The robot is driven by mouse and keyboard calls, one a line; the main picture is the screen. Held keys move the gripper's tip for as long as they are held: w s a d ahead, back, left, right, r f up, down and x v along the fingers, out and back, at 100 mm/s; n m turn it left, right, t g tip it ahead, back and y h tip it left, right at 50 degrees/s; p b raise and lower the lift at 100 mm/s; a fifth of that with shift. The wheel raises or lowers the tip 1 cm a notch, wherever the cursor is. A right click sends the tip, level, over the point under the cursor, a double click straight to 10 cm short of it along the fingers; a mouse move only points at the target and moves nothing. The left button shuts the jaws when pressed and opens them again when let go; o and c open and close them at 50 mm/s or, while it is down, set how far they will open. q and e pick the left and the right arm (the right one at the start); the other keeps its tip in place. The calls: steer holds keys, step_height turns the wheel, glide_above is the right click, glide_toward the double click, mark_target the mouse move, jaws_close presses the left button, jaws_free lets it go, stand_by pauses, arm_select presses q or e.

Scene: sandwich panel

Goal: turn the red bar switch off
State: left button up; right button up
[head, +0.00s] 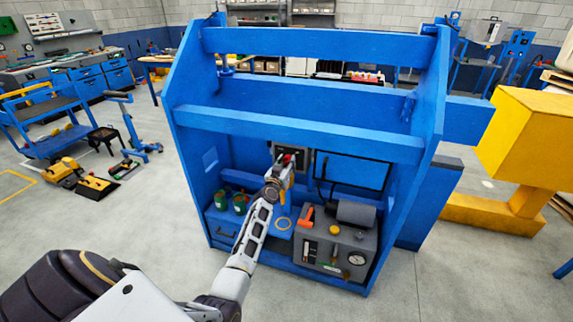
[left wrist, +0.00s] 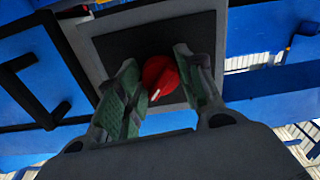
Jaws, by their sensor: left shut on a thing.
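The red bar switch (left wrist: 160,76) sits on a dark plate in a grey box (left wrist: 84,48) in the left wrist view. A pale mark shows on the red knob. My left gripper (left wrist: 155,92) has its two fingers on either side of the knob and is shut on it. In the head view my left arm reaches to the grey box (head: 303,160) inside the blue frame, and a bit of the red switch (head: 287,158) shows at the gripper (head: 284,166). The fingers hide part of the knob. My right gripper is not in view.
The blue frame (head: 300,123) has crossbars above my left arm and side walls around it. A dark-framed panel (head: 352,171) is right of the switch box. A grey machine with a gauge (head: 335,245) and green cans (head: 240,203) stand below. A yellow machine (head: 525,140) is at right.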

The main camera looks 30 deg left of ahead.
arm_select(q)
steer(key=n, duration=0.8)
steer(key=shift+d+n, duration=0.1)
steer(key=shift+n, duration=0.3)
steer(key=n, duration=0.4)
steer(key=shift+r, duration=0.1)
steer(key=shift+n+p, duration=0.3)
steer(key=shift+n, duration=1.8)
steer(key=o, duration=1)
steer(key=shift+v, duration=5.95)
